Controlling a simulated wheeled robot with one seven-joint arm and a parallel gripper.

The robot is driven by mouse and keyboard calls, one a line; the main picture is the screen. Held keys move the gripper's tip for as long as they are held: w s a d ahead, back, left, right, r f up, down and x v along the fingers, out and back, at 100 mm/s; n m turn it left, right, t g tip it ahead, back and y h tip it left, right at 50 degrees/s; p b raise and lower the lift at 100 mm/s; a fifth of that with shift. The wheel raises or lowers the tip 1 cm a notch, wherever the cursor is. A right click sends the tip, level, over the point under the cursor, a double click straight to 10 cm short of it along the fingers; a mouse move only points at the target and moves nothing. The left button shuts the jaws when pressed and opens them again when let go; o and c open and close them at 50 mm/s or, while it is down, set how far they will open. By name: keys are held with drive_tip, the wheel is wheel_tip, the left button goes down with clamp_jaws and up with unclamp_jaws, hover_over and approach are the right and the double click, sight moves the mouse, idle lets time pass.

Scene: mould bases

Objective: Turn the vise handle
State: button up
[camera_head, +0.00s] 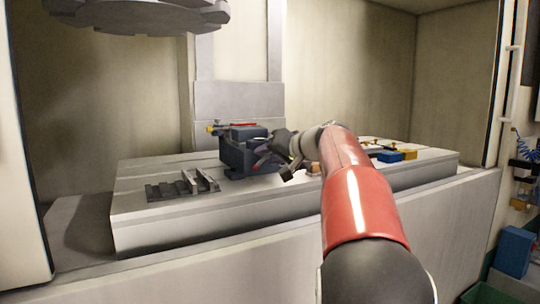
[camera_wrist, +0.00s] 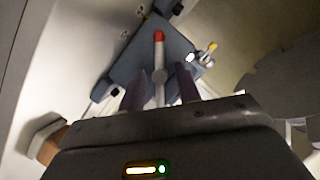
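The dark blue vise (camera_head: 236,156) sits on the machine table, and its blue-grey body (camera_wrist: 125,62) fills the upper middle of the wrist view. The vise handle (camera_wrist: 159,52) is a thin pale rod with a red tip and a round grey hub. My gripper (camera_wrist: 164,82) is open, with one finger on each side of the rod and visible gaps between. I cannot tell how far the fingertips are from the rod in depth. In the head view my gripper (camera_head: 268,157) is at the right side of the vise and hides part of it.
The pale machine table (camera_head: 200,212) carries a grey slotted fixture (camera_head: 183,186) at left and yellow and blue blocks (camera_head: 388,156) at right. A round dark tool carousel (camera_head: 140,18) hangs at upper left. The machine's front wall (camera_head: 180,268) runs below.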

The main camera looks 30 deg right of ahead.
clamp_jaws()
drive_tip(key=m+y+b, duration=0.1)
drive_tip(key=m+y, duration=0.1)
drive_tip(key=m, duration=0.1)
drive_tip(key=shift+d+f+m+t+b, duration=0.2)
drive_tip(key=shift+m+t+b, duration=0.1)
drive_tip(key=shift+t+b, duration=0.1)
drive_tip(key=m+t+y+b, duration=0.1)
drive_tip(key=m, duration=0.2)
drive_tip(key=shift+m+b, duration=0.3)
drive_tip(key=shift+m, duration=0.1)
idle(0.4)
drive_tip(key=shift+o, duration=0.9)
unclamp_jaws()
